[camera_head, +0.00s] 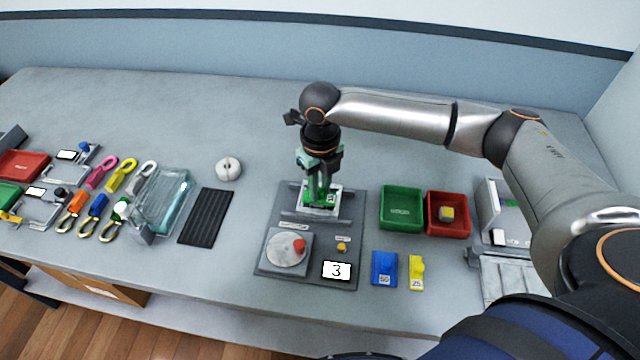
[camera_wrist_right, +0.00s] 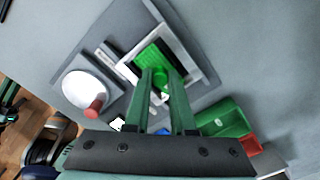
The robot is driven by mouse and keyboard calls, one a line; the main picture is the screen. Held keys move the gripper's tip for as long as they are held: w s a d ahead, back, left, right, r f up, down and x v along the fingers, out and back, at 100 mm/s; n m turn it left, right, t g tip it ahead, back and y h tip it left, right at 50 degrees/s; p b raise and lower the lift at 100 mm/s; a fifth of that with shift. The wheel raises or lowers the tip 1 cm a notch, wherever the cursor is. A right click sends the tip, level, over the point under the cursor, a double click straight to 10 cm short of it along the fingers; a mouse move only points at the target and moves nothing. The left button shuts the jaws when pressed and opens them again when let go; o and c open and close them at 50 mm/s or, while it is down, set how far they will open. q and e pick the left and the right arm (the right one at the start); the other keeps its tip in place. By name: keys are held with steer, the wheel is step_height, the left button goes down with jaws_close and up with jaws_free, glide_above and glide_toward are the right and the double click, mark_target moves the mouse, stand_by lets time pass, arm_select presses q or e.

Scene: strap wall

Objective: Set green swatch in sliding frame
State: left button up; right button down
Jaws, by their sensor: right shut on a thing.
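The green swatch (camera_head: 329,199) is under my right gripper (camera_head: 319,192), at the white sliding frame (camera_head: 304,208) on the grey fixture's back part. In the right wrist view the swatch (camera_wrist_right: 152,55) appears within the white frame's (camera_wrist_right: 125,70) opening, tilted in the picture. Whether it lies flat on the bottom or slightly above cannot be told. My right gripper (camera_wrist_right: 161,80) points down and is shut on the swatch, its fingers hiding part of it. My left gripper is not in view.
The fixture (camera_head: 262,262) carries a round dial with a red knob (camera_head: 299,246), a yellow button (camera_head: 341,247) and a display reading 3 (camera_head: 337,270). Green (camera_head: 401,222) and red (camera_head: 435,230) trays and blue (camera_head: 384,268) and yellow (camera_head: 416,270) pieces stand right. A black ribbed mat (camera_head: 206,216) lies left.

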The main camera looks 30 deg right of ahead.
stand_by(0.4)
steer(key=shift+c, duration=1.4)
jaws_free()
